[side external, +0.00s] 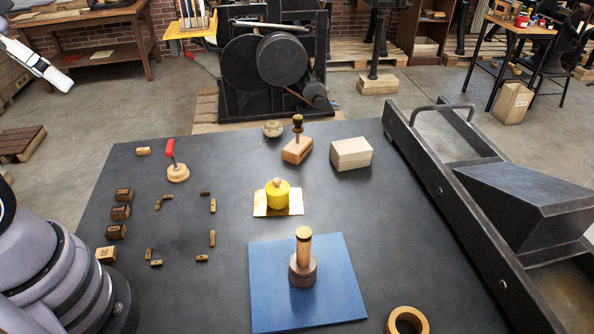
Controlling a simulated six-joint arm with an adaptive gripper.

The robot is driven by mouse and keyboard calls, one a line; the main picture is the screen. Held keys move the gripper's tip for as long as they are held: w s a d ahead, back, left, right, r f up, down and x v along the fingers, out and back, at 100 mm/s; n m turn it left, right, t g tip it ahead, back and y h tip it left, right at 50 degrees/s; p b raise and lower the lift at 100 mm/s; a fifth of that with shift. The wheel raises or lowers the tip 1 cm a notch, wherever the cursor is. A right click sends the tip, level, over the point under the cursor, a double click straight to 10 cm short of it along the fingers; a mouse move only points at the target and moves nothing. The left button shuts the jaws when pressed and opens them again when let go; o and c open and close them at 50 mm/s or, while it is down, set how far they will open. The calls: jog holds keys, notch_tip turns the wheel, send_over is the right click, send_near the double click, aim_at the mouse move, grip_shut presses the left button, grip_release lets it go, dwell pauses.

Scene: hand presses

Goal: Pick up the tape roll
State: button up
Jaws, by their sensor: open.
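The tape roll (407,311) is a tan-brown ring at the bottom edge of the side external view. It lies flat on the dark table, its hole facing up, and the frame cuts off its near side. It sits just right of the blue mat's near right corner, and nothing touches it. My gripper cannot be made out in this view. Parts of my arm show at the lower left, far from the roll, and a white piece, which may be mine, shows at the upper left.
A wood-handled stamp (303,262) stands on the blue mat (268,300). Behind it are a yellow knobbed weight (278,194) on a gold sheet, a light block (351,154) and a wooden tool (297,148). A dark metal press frame (465,215) rises at the right. Small wooden blocks lie left.

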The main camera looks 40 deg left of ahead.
jog(key=shift+o, duration=1)
